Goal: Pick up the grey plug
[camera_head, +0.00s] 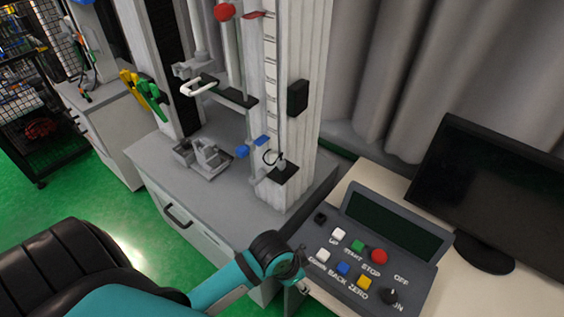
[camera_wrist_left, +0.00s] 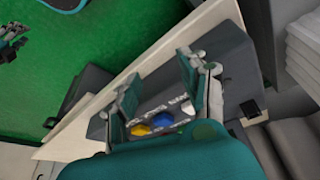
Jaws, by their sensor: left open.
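I cannot pick out the grey plug for certain. A small grey piece with a thin dark loop (camera_head: 281,163) sits on a dark bracket low on the tower in the head view; it may be the plug. My left gripper (camera_head: 301,284) is over the near left edge of the control panel (camera_head: 424,278), well apart from that piece. In the left wrist view my left gripper (camera_wrist_left: 166,85) has its fingers spread, with nothing visible held; panel labels and buttons show between and below them. A grey and black part at that view's upper left may be my right gripper (camera_wrist_left: 12,42).
The drop tower (camera_head: 300,130) stands on a grey cabinet (camera_head: 225,215), with a grey clamp block (camera_head: 203,157) and a blue piece (camera_head: 255,147). The panel carries a red stop button (camera_head: 379,256) and a dark knob. A monitor (camera_head: 495,190) stands at the right. Green floor is open at left.

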